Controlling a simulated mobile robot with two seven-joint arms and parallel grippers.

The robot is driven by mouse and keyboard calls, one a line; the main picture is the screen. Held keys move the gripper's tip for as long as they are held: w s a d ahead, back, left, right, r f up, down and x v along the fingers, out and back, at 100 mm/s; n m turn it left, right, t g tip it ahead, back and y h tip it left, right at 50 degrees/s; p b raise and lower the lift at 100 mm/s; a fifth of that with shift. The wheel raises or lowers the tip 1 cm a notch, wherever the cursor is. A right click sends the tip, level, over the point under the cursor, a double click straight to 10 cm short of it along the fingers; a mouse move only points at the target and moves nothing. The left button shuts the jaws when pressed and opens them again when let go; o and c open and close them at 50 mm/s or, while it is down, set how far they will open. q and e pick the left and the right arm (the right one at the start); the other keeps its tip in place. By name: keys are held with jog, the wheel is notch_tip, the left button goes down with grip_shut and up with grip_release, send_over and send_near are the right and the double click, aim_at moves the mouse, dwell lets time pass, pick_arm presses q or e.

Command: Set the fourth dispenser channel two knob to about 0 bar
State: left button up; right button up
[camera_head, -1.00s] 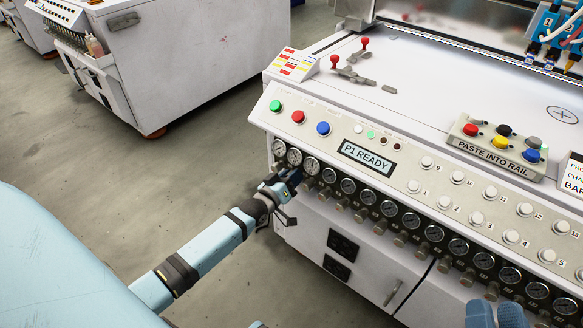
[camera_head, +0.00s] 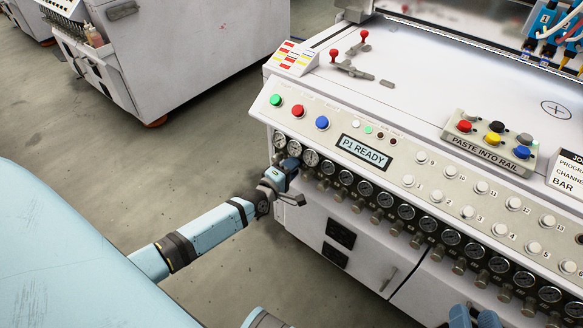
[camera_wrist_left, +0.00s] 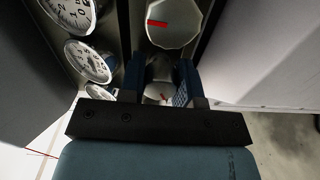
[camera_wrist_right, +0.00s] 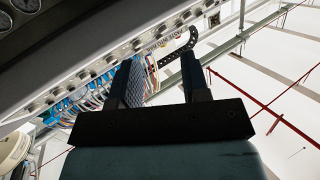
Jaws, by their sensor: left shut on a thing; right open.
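The machine front has a row of round gauges (camera_head: 366,188) with small knobs (camera_head: 377,216) below them. My left gripper (camera_head: 286,168) is at the left end of this row, below the first gauges. In the left wrist view its fingers (camera_wrist_left: 165,78) are shut around a pale knob (camera_wrist_left: 159,92) with a red mark, mostly hidden between them. A larger faceted knob (camera_wrist_left: 173,22) with a red mark is just beyond. Gauges (camera_wrist_left: 88,61) stand left of the knobs. My right gripper (camera_head: 474,317) is at the bottom edge; its wrist view shows open, empty fingers (camera_wrist_right: 162,80). Dispenser numbers are unreadable.
Above the gauges are a display reading "P1 READY" (camera_head: 363,152), coloured buttons (camera_head: 298,111) and numbered white buttons (camera_head: 437,196). A "PASTE INTO RAIL" box (camera_head: 490,141) sits on top. Open floor (camera_head: 180,165) lies left of the machine.

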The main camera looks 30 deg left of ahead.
pick_arm(q)
jog(key=n, duration=0.2)
jog(key=shift+n+b, duration=0.3)
jog(key=shift+b, duration=0.05)
jog(key=shift+n, duration=0.6)
pick_arm(e)
jog(key=shift+a+r+t+y, duration=0.2)
jog(key=shift+r+t, duration=0.05)
jog(key=shift+r, duration=0.35)
jog(key=shift+a+r+t+y, duration=0.2)
jog(key=shift+r+t, duration=0.05)
jog(key=shift+r, duration=0.3)
jog(key=shift+w, duration=0.1)
pick_arm(q)
jog(key=o, duration=0.6)
pick_arm(e)
jog(key=shift+w, duration=0.1)
pick_arm(q)
jog(key=shift+o, duration=0.2)
jog(key=shift+s, duration=0.1)
